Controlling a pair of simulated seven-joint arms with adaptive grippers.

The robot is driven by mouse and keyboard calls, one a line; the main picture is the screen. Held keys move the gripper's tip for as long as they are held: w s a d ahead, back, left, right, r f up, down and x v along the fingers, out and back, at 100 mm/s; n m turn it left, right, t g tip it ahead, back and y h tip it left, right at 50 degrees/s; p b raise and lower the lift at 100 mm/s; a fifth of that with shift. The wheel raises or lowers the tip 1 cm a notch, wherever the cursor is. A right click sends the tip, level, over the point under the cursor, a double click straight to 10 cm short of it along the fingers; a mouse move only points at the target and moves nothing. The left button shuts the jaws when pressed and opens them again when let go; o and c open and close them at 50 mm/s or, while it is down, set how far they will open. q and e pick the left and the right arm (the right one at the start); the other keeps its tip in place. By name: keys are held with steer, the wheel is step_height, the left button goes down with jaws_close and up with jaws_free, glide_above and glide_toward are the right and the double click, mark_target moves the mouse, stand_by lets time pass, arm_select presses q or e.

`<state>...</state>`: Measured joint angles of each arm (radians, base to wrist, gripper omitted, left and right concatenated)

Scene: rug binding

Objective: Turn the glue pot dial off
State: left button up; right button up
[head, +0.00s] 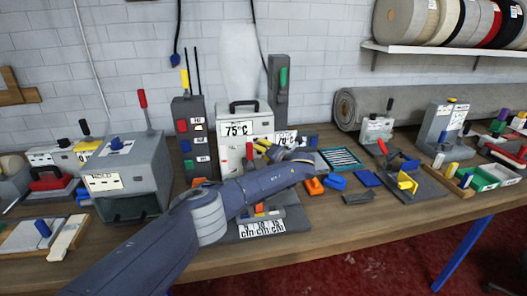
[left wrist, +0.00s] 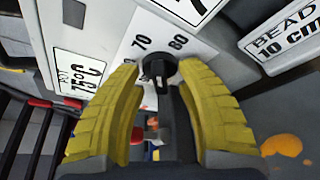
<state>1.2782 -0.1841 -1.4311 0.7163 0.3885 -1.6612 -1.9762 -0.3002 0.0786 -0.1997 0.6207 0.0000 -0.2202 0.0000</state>
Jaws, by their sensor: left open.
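The glue pot (head: 258,122) is a pale box with a dark top handle and a 75°C sign, standing at mid-table in the head view. Its black dial (left wrist: 158,68) shows in the left wrist view on a white scale plate (left wrist: 190,48) marked 70 and 80. My left gripper (left wrist: 160,82) is open, with one yellow finger on each side of the dial. I cannot tell whether the fingers touch it. In the head view my left gripper (head: 264,149) is in front of the pot, and the dial cannot be made out there. My right gripper is not in view.
A grey box marked HOLD (head: 125,170) stands left of my arm. A dark switch post (head: 190,135) with red, blue and green parts is beside the pot. A size-marked block (head: 262,226) lies below my wrist. Small blue and orange pieces (head: 314,186) lie to the right.

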arm_select(q)
steer(key=shift+o, duration=0.3)
jaws_close()
steer(key=shift+r+n+h, duration=0.1)
steer(key=shift+n+h, duration=0.8)
steer(key=shift+n, duration=0.7)
steer(key=shift+c, duration=0.3)
jaws_free()
